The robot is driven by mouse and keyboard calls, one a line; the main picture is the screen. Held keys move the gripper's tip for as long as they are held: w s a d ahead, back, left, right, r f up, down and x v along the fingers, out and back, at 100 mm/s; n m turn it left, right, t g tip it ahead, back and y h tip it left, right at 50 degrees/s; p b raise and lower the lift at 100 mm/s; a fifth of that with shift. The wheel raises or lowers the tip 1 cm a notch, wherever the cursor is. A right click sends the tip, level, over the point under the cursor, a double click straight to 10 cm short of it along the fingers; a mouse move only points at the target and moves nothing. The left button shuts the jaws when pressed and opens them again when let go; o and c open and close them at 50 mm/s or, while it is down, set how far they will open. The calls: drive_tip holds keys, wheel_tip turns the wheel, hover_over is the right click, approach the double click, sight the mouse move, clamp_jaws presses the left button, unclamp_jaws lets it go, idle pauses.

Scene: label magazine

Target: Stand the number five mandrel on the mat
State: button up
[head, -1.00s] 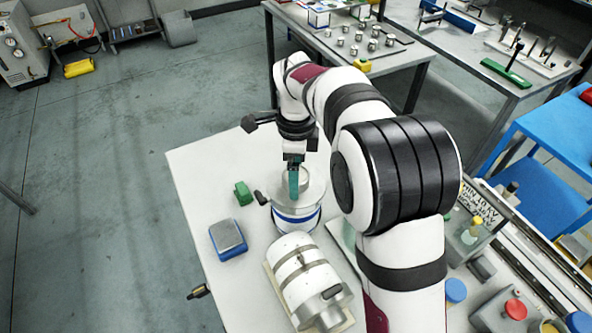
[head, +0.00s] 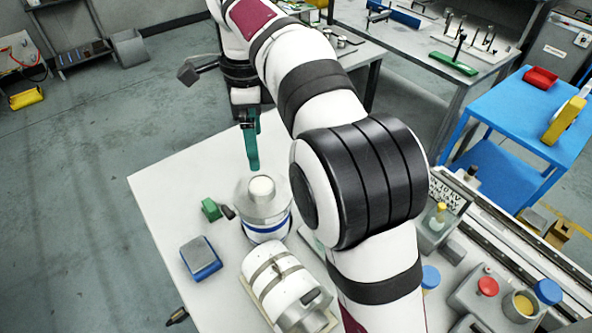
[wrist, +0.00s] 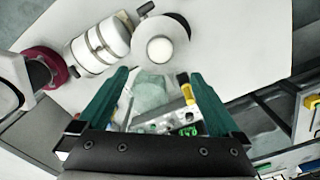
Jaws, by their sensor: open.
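My gripper (head: 253,168) is raised above the workbench, its green fingers pointing down over a round metal pot (head: 247,207) with a white and blue band. In the wrist view the fingers (wrist: 160,73) are spread with nothing between them. A pale round-topped piece (head: 262,188) sits in the middle of the pot's top; it also shows in the wrist view (wrist: 160,49), beyond the fingertips. No number is readable on it, so I cannot tell if it is the number five mandrel.
A strapped white cylinder (head: 277,277) lies close in front of the pot. A blue-based grey block (head: 201,258) and a green block (head: 210,209) lie left. A label holder (head: 447,195) and coloured knobs stand right. The bench's left side has bare room.

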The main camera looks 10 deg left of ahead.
drive_tip(key=s+d+r+n, duration=0.1)
drive_tip(key=s+d+n, duration=0.2)
drive_tip(key=s+d, duration=0.5)
drive_tip(key=s+d+f+n+y, duration=0.1)
drive_tip(key=s+d+f+n, duration=0.2)
drive_tip(key=s+d, duration=0.3)
drive_tip(key=s+d+f+n, duration=0.4)
drive_tip(key=s+d+f, duration=0.1)
drive_tip(key=s, duration=0.8)
drive_tip(key=shift+d+f+y, duration=0.35)
drive_tip(key=shift+f+y, duration=0.05)
drive_tip(key=shift+f, duration=0.1)
